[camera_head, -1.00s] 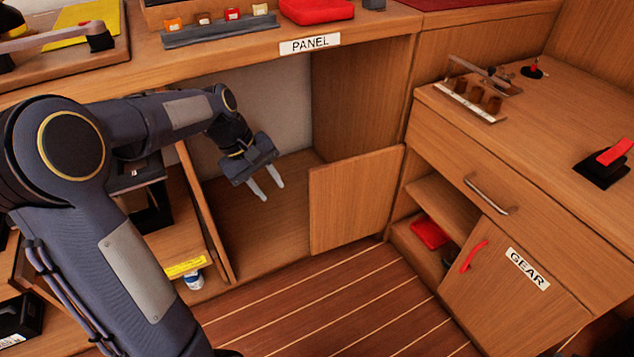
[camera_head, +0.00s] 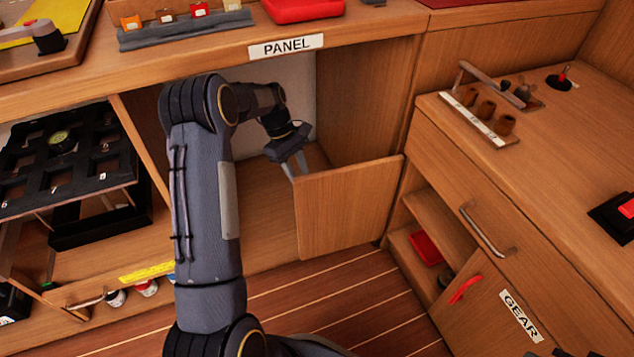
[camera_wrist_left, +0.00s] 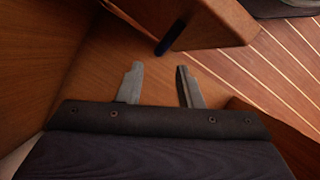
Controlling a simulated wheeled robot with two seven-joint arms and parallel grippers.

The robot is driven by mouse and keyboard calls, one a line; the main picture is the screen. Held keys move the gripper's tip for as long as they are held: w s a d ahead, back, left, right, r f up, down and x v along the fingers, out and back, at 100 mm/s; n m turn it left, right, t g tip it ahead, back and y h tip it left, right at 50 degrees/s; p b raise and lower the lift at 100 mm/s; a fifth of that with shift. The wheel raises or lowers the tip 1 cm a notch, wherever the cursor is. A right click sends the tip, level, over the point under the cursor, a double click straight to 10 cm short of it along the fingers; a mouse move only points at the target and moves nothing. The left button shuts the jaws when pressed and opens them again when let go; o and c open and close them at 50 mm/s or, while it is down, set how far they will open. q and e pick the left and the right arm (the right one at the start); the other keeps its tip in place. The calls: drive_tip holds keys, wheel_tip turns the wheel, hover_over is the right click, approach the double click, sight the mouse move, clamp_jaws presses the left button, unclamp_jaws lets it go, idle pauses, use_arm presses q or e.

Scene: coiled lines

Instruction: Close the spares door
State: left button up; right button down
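A plain wooden door (camera_head: 348,208) stands swung open in front of the open cabinet under the PANEL label (camera_head: 286,46). No SPARES label is readable. In the left wrist view, a wooden panel (camera_wrist_left: 205,22), which looks like this door, crosses the top and carries a dark bar (camera_wrist_left: 170,38). My left gripper (camera_head: 295,169) is at the door's upper left corner, inside the cabinet opening. I cannot tell whether it touches the door. In the left wrist view its fingers (camera_wrist_left: 158,86) are apart with nothing between them. My right gripper is out of view.
A GEAR door (camera_head: 500,305) with a red handle is at the lower right, beside open shelves with a red item (camera_head: 425,247). A black tray (camera_head: 65,160) sits in the left cabinet. The striped floor (camera_head: 350,305) in front is clear.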

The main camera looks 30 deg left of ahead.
use_arm(q)
drive_tip(key=b+x, duration=0.3)
drive_tip(key=x, duration=0.5)
drive_tip(key=shift+a, duration=0.1)
clamp_jaws()
